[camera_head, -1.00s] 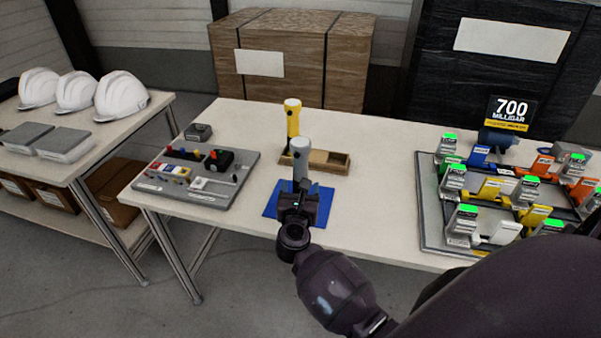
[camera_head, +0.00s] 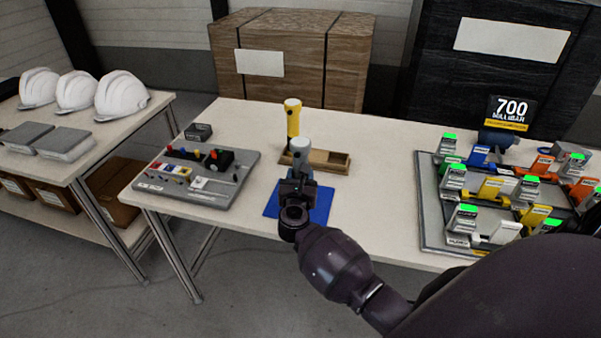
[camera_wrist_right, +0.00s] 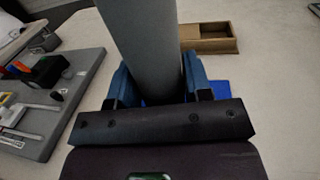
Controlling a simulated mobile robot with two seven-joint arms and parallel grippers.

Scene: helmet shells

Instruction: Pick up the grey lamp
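The grey lamp (camera_head: 301,147), a pale cylinder with a wider head, stands upright on the blue mat (camera_head: 319,207). My right gripper (camera_head: 298,180) is at the lamp's lower part, reaching in from the front and hiding its base. In the right wrist view the lamp (camera_wrist_right: 147,40) rises between the two blue fingers of the gripper (camera_wrist_right: 158,82). One finger is on each side, very close to it. Whether both fingers press on the lamp is not clear. My left gripper is not in view.
A yellow lamp (camera_head: 293,118) stands behind, at a wooden tray (camera_head: 333,167). A grey board with small parts (camera_head: 215,197) lies left. A rack of colored parts with green-lit blocks (camera_head: 430,225) stands right. White helmets (camera_head: 120,96) sit on another table. Bare tabletop (camera_head: 385,190) lies right of the mat.

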